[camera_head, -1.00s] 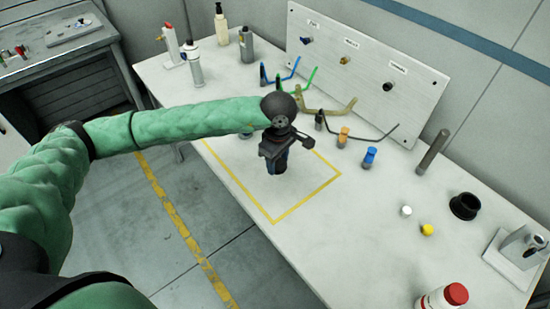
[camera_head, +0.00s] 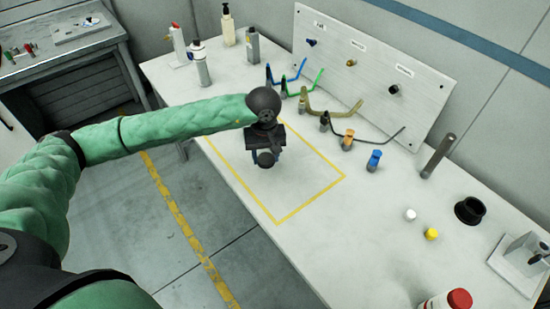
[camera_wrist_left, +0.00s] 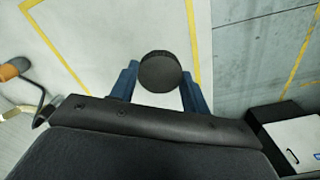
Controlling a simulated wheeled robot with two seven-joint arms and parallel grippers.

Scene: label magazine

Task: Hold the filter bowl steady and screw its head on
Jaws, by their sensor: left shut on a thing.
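My left gripper (camera_head: 266,163) points down over the yellow-outlined area of the table. In the left wrist view, its two blue fingers (camera_wrist_left: 160,84) are shut on a dark round part (camera_wrist_left: 159,68) with a flat, ribbed-looking top. I cannot tell whether this part is the filter bowl or its head. My right gripper is in neither view.
Hooked tools stand before a white panel (camera_head: 371,70). To the right are a blue-capped piece (camera_head: 374,159), a grey rod (camera_head: 438,156), a black flanged collar (camera_head: 470,210), white and yellow caps (camera_head: 431,234) and a red-lidded jar (camera_head: 458,300). Bottles stand at the back left.

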